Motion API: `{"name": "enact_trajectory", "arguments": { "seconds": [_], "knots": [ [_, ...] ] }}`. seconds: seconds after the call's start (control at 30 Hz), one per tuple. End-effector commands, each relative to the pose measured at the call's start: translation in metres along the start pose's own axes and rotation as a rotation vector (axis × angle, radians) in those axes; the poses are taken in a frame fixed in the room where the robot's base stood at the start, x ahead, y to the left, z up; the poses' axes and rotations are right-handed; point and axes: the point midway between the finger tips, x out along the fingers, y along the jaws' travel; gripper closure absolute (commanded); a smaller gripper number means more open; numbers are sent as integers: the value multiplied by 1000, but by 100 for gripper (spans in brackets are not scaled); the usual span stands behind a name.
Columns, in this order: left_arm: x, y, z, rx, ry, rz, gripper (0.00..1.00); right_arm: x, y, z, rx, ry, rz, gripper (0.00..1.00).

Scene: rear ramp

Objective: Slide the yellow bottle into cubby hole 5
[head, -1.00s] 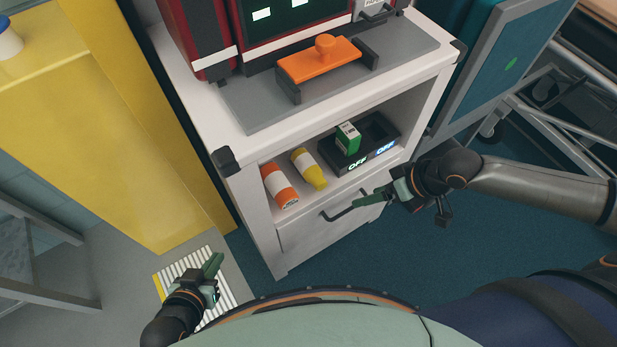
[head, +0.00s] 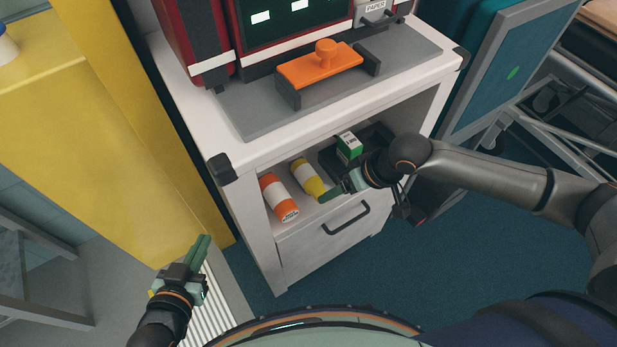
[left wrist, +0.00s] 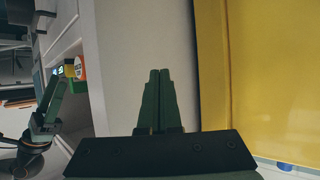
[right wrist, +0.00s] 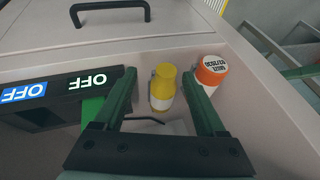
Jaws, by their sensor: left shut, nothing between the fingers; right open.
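The yellow bottle (head: 305,176) with a white band lies on its side on the cabinet's open shelf (head: 262,176). My right gripper (head: 326,196) is open at the shelf front, close to the near end of the bottle. In the right wrist view the yellow bottle (right wrist: 163,84) shows between the open fingers (right wrist: 160,92); I cannot tell whether they touch it. My left gripper (head: 202,250) is shut and empty, low at the left, away from the cabinet; its closed fingers show in the left wrist view (left wrist: 160,75). I cannot make out a cubby hole numbered 5.
An orange bottle (head: 278,197) lies left of the yellow one. A green box (head: 349,145) stands in a black tray (right wrist: 60,98) marked OFF to the right. A drawer with a dark handle (head: 346,220) is below the shelf. A yellow cabinet (head: 150,170) stands at left.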

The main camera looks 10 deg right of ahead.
Motion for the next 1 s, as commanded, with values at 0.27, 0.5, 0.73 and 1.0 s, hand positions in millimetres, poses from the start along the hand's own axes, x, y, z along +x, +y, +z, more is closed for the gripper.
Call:
{"name": "enact_trajectory", "arguments": {
  "seconds": [0.27, 0.5, 0.73, 1.0],
  "knots": [
    [-2, -7, -54, 61, 212, -16, 100, 29, -10, -11, -1, 1, -2, 27],
    [-7, -8, -75, 85, 293, -21, 100, 38, -10, -11, -2, 2, -1, 27],
    [-7, -8, -76, 85, 294, -21, 100, 38, -10, -11, -2, 2, -1, 29],
    [-7, -9, -76, 85, 293, -21, 100, 38, -10, -11, -2, 2, -1, 60]
  ]
}}
